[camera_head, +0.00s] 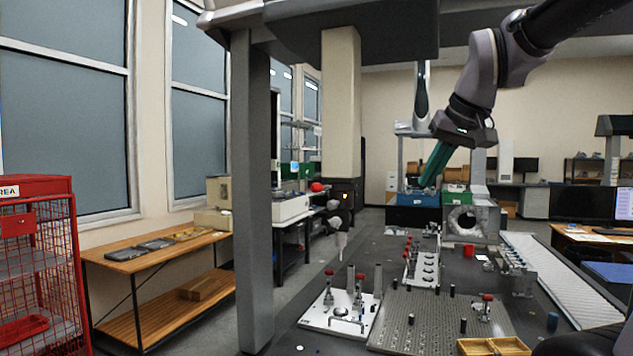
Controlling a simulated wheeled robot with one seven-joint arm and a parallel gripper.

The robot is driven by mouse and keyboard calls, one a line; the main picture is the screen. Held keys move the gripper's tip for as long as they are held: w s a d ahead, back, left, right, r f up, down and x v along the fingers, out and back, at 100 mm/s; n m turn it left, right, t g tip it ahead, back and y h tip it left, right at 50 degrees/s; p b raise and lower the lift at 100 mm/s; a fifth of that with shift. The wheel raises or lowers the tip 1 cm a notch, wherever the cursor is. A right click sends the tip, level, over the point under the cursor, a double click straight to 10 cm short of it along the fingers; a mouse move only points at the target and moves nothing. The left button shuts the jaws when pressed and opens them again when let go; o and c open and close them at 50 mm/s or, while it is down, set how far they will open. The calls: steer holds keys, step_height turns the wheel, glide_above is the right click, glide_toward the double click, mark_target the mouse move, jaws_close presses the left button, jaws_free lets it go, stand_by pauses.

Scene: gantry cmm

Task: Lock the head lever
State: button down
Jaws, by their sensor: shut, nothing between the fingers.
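The measuring head (336,205) hangs below the beige vertical column (341,110) of the gantry. It has a dark upper block with a small orange-yellow mark, a rounded grey joint and a pale probe tip (342,240) pointing down. A separate head lever is too small to make out for sure, so I cannot tell its position. My gripper (430,180), with green fingers, points down and left from the arm at the upper right. It is shut and empty, in the air to the right of the head and clearly apart from it in the picture.
The dark gantry upright (254,200) stands left of the head, with a beam above.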

steer(key=w+a+r+n+y, duration=0.1)
steer(key=w+a+r+n, duration=0.35)
steer(key=w+a, duration=0.45)
steer(key=n+y, duration=0.1)
steer(key=n, duration=0.3)
glide_toward(332, 186)
steer(key=shift+m+g, duration=0.25)
steer(key=shift+g, duration=0.15)
steer(key=a, duration=0.1)
steer(key=a+r, duration=0.1)
steer(key=a, duration=0.1)
steer(key=s+a+r, duration=0.1)
steer(key=shift+a+r, duration=0.15)
steer(key=shift+a, duration=0.05)
steer(key=x, duration=1)
